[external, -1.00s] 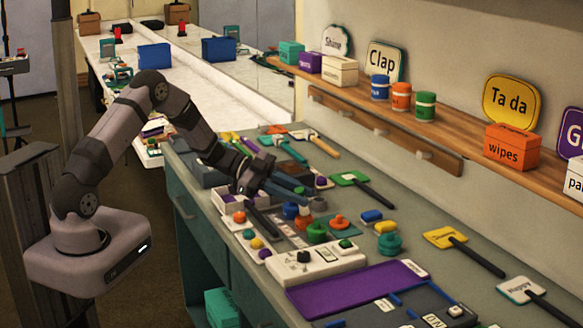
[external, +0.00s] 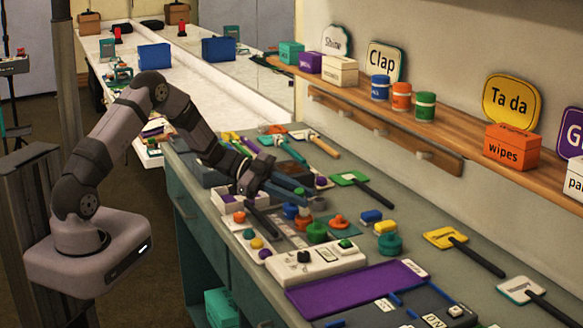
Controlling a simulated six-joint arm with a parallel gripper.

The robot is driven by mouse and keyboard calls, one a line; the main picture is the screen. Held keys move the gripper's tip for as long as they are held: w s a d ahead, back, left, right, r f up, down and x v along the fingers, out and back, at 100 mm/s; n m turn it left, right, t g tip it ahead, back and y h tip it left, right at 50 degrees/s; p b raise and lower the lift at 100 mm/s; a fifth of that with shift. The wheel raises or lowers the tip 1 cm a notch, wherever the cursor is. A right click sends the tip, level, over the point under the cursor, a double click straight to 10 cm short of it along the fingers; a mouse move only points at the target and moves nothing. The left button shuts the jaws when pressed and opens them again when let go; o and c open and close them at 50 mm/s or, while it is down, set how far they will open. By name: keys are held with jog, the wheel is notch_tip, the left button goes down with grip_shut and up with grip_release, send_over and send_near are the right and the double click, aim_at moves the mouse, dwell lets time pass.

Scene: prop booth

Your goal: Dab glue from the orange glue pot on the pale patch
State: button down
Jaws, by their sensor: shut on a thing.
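My gripper (external: 247,190) is low over the left part of the bench, close to a white box. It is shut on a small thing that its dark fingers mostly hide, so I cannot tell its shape. A dark bar (external: 263,220) shows just below the fingers; I cannot tell if it is held or lies on the bench. A small orange pot (external: 303,214) stands right of the gripper among blue and green pots. A pale strip (external: 296,240) lies in front of the pots, partly covered; I cannot tell if it is the pale patch.
A white control box (external: 318,262) and a purple mat (external: 350,290) lie nearer the front. Paddles with dark handles lie to the right. The shelf (external: 455,128) along the wall holds blue, orange and green jars, boxes and signs. The bench around my gripper is crowded.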

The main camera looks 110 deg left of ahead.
jog(key=shift+f, duration=0.5)
dwell(0.8)
jog(key=shift+r+p, duration=2.8)
jog(key=shift+r, duration=0.75)
jog(key=shift+d, duration=0.1)
